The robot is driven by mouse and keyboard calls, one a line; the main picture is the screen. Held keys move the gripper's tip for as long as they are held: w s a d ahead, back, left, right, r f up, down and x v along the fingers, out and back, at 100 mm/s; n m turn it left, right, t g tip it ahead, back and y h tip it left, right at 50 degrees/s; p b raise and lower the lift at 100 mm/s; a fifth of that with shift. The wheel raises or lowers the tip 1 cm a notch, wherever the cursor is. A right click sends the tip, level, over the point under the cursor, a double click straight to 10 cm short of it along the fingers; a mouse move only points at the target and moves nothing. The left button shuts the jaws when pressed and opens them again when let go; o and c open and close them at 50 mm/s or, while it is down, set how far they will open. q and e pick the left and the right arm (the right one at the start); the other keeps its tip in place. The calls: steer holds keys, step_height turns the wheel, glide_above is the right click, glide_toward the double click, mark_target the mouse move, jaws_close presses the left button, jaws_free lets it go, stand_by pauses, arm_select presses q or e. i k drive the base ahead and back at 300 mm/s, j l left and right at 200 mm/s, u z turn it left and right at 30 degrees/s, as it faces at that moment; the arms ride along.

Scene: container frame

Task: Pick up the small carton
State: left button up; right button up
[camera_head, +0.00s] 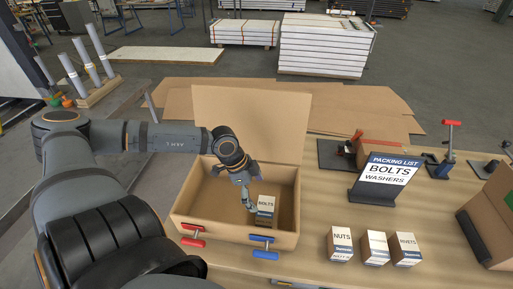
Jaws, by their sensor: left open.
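A small carton labelled BOLTS (265,211) stands inside the large open box (186,205), towards its right side. My left gripper (250,192) reaches down into the box from above. It is open, just left of and above the BOLTS carton, with its fingers close to the carton's edge. I cannot tell whether they touch it. Three more small cartons stand on the table to the right of the box: one labelled NUTS (340,245), one whose label I cannot read (375,249) and one labelled RIVETS (404,249). My right gripper is not in view.
The raised lid (252,120) stands behind the large box. A packing list sign (388,178) reads BOLTS, WASHERS. A brown box (486,230) stands at the right edge. Table around the small cartons is clear.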

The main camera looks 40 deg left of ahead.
mark_target(374, 246)
steer(key=k, duration=1.5)
